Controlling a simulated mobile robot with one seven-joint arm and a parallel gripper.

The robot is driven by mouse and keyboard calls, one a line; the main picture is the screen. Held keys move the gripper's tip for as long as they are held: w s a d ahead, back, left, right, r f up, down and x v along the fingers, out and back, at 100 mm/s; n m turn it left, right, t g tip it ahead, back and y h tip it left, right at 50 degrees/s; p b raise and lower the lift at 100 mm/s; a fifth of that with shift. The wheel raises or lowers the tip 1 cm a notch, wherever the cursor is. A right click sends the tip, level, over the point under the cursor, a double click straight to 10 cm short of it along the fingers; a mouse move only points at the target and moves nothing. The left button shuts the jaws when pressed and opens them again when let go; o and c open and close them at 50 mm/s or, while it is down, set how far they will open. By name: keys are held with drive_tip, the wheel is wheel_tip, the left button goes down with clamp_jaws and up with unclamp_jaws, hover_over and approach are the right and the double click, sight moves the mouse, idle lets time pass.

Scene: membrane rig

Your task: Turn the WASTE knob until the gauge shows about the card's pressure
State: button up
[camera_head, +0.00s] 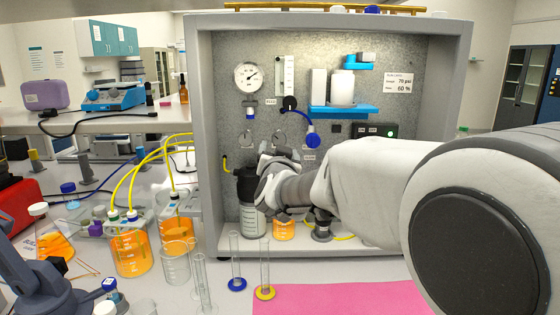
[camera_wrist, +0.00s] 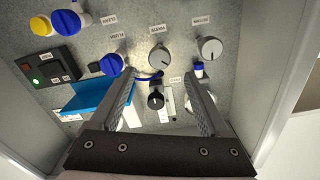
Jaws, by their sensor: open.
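In the wrist view, which shows the panel upside down, the grey WASTE knob (camera_wrist: 159,56) has a dark pointer line; its small label appears to read WASTE. My gripper (camera_wrist: 160,76) is open and empty, its two fingers apart and pointing toward the panel near this knob. I cannot tell whether they touch it. In the head view my gripper (camera_head: 270,172) is below the two grey knobs, its fingers hard to make out. The round gauge (camera_head: 248,76) is on the panel's upper left; its reading is too small to tell. The card (camera_head: 398,83) shows 70 psi and 60 %.
A second grey knob (camera_wrist: 210,48), a black knob (camera_wrist: 155,99) and a blue knob (camera_wrist: 112,64) are close around the fingers. A blue shelf (camera_head: 342,112) juts from the panel. Bottles and clear cylinders (camera_head: 235,258) stand below and in front.

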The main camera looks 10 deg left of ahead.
sight(279, 140)
drive_tip(key=v, duration=0.5)
drive_tip(key=shift+w, duration=0.1)
idle(3.2)
wheel_tip(279, 140, down, 6)
drive_tip(key=n+g+p, duration=0.1)
drive_tip(key=p, duration=0.9)
wheel_tip(279, 140, up, 6)
drive_tip(key=s+n+t+p, duration=0.1)
drive_tip(key=s+n+p, duration=0.15)
drive_tip(key=p, duration=0.45)
drive_tip(key=p+x, duration=0.1)
drive_tip(key=x, duration=0.4)
drive_tip(key=p+x, duration=0.1)
drive_tip(key=x, duration=0.5)
drive_tip(key=p+x, duration=0.2)
drive_tip(key=x, duration=0.4)
drive_tip(key=shift+w+d+r, duration=0.15)
drive_tip(key=shift+w+d, duration=0.1)
drive_tip(key=shift+d, duration=0.15)
